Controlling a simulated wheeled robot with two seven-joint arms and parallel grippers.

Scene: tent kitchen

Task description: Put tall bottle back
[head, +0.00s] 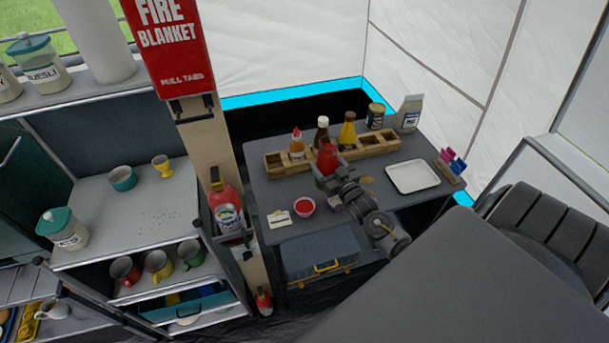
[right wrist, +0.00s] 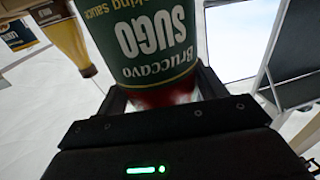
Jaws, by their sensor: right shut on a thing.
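My right gripper (head: 322,176) is shut on a sauce bottle with red contents (head: 327,157), above the grey table in the head view. In the right wrist view the bottle (right wrist: 145,45) sits between the fingers; its green label reads SUGO, upside down in the picture. Its ends are cut off or hidden. Just behind it is a wooden rack (head: 379,147) holding an orange-red bottle (head: 297,145), a dark bottle with a pale cap (head: 321,134) and a yellow bottle (head: 347,131). Compartments to the right of the yellow bottle look empty. My left gripper is out of view.
A white tray (head: 413,177) lies right of my arm. A bowl of red sauce (head: 303,206) and a small white card (head: 279,218) are at the front left. A dark jar (head: 375,116) and a carton (head: 408,114) stand behind the rack. A pink-and-blue holder (head: 451,162) is at the right edge.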

